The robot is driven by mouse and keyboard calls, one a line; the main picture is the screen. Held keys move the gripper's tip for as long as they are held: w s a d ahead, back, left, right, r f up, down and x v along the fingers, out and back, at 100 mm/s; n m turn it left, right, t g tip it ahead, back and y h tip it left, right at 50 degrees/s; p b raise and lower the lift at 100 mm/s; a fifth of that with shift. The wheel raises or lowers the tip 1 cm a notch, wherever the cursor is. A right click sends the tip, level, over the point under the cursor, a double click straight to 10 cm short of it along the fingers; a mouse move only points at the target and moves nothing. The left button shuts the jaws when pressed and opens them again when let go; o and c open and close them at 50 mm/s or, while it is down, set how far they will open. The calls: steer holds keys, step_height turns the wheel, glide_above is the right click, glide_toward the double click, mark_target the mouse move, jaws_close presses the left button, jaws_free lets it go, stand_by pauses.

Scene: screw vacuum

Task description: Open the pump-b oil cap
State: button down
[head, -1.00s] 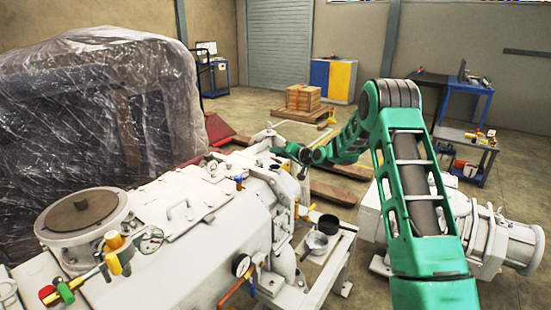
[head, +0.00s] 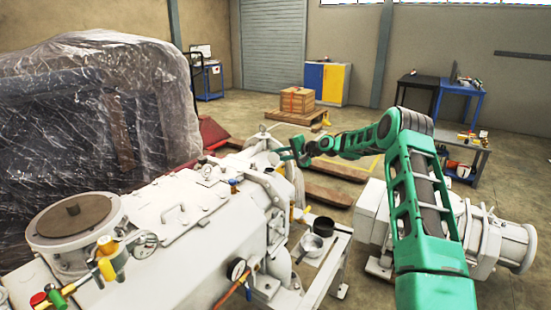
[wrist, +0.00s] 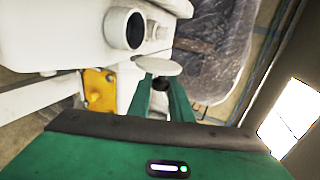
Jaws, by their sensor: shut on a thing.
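My gripper (wrist: 160,98) is shut on a cap in the wrist view. The cap shows as a pale round disc (wrist: 158,66) with a dark part between the green fingertips. Close above and left of it is a white round port (wrist: 126,29) on the pump, with a dark open mouth. The cap looks apart from this port. In the head view my gripper (head: 287,153) is at the far end of the white pump (head: 160,225). The cap is too small to make out there.
A plastic-wrapped machine (head: 90,110) stands left of the pump. Another white machine (head: 490,240) lies right. A yellow plate (wrist: 98,90) is near my fingers in the wrist view.

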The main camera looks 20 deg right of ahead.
steer(key=shift+d+f, duration=0.15)
steer(key=shift+d, duration=0.05)
stand_by(0.4)
steer(key=c, duration=1.6)
jaws_free()
steer(key=shift+a, duration=0.1)
steer(key=shift+c, duration=0.2)
steer(key=v, duration=1)
steer(key=shift+d, duration=0.3)
steer(key=shift+s, duration=0.1)
